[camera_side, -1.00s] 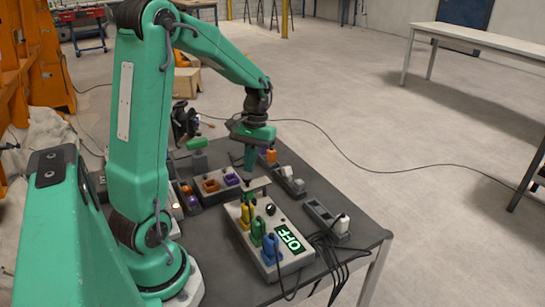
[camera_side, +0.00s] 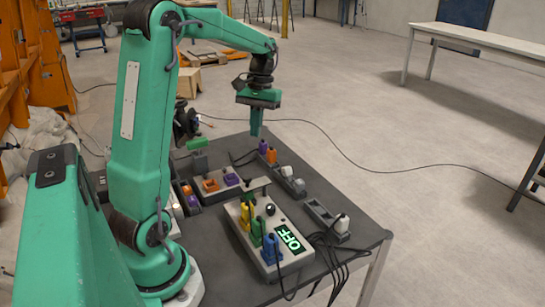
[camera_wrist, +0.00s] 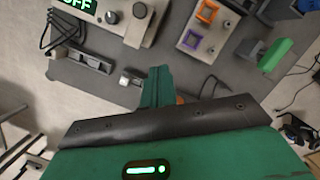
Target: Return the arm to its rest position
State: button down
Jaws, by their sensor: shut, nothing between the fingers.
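My green arm is raised. Its gripper (camera_side: 256,132) hangs above the far part of the dark table (camera_side: 345,203), fingers pointing down, apart from everything below. The gripper is shut and empty. In the wrist view its green fingers (camera_wrist: 157,88) are together, with the table beyond them. No marker for the rest position shows.
A box with a lit OFF display (camera_side: 290,237) and yellow, green and blue plugs stands near the front. A panel with orange and purple frames (camera_side: 218,184) lies behind it. Grey holders (camera_side: 326,216) stand at right. Cables (camera_side: 328,257) hang over the front edge.

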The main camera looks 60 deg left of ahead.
jog(key=shift+v, duration=1.3)
jog(key=s+d+m+t, duration=0.3)
jog(key=s+d, duration=0.3)
jog(key=d, duration=0.4)
jog(key=s+d+r+m+t+y, duration=0.1)
jog(key=s+d+m+t, duration=0.3)
jog(key=d, duration=0.7)
jog(key=shift+s+r+m+t, duration=0.2)
jog(key=shift+s+m+t, duration=0.15)
jog(key=shift+s, duration=0.6)
